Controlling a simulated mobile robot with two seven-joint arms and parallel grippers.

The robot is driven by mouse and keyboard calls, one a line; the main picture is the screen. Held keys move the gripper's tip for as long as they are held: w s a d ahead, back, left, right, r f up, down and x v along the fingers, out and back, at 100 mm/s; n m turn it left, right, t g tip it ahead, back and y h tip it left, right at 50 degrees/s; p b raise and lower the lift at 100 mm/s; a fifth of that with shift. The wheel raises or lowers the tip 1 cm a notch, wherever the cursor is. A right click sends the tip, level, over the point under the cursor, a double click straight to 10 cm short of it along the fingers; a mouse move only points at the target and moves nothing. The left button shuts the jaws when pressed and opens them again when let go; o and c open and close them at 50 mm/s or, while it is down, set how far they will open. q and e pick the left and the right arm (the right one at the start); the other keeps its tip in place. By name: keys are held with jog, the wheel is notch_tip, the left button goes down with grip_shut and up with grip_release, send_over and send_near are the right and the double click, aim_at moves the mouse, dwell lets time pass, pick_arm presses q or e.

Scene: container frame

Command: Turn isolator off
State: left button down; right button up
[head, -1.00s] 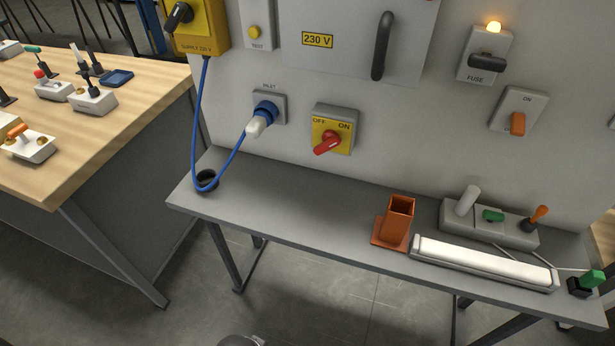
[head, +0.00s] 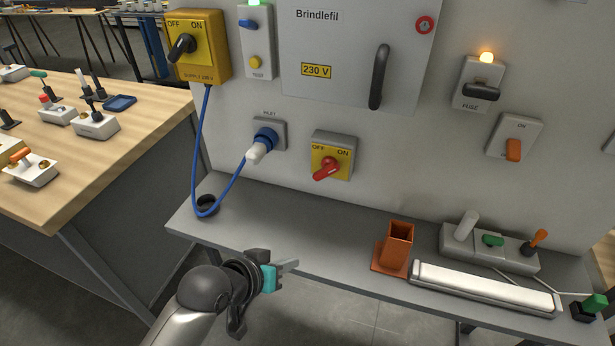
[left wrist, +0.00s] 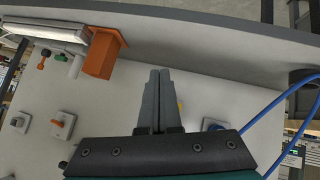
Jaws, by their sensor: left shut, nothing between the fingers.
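The isolator (head: 333,150) is a grey box on the upright panel with a yellow plate marked OFF and ON. Its red rotary handle (head: 327,168) sits slanted, from lower left to upper right. My left gripper (head: 292,265) is shut and empty, in front of the shelf, below the isolator and apart from it. In the left wrist view its two grey fingers (left wrist: 156,80) are together. A small bit of yellow (left wrist: 180,108) shows beside them there; the fingers hide most of what lies behind. My right gripper is not in view.
A grey shelf (head: 290,221) runs below the panel, with an orange holder (head: 398,245) and a white lamp bar (head: 480,288). A blue cable (head: 200,135) hangs from the yellow supply switch (head: 196,45) to the inlet plug (head: 262,145). A wooden bench (head: 145,130) stands left.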

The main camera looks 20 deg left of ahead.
aim_at(327, 168)
pick_arm(q)
jog(key=w+a+r+n+t, duration=0.3)
jog(key=w+r, duration=0.1)
jog(key=w, duration=0.2)
jog(key=w+a+r+n+t, duration=0.3)
jog(key=w+a+r, duration=0.1)
jog(key=w, duration=0.2)
jog(key=shift+w+a+r+t, duration=0.15)
jog(key=shift+w+r+t, duration=0.05)
jog(key=shift+w+t, duration=0.1)
jog(key=w+d+f+b, duration=0.2)
jog(key=w+d+f, duration=0.2)
jog(key=w, duration=0.5)
jog(key=shift+w+d+f, duration=0.25)
jog(key=shift+d+f, duration=0.05)
jog(key=shift+d, duration=0.15)
jog(key=shift+f, duration=0.1)
jog(key=shift+n+b, duration=0.3)
jog(key=shift+b, duration=0.25)
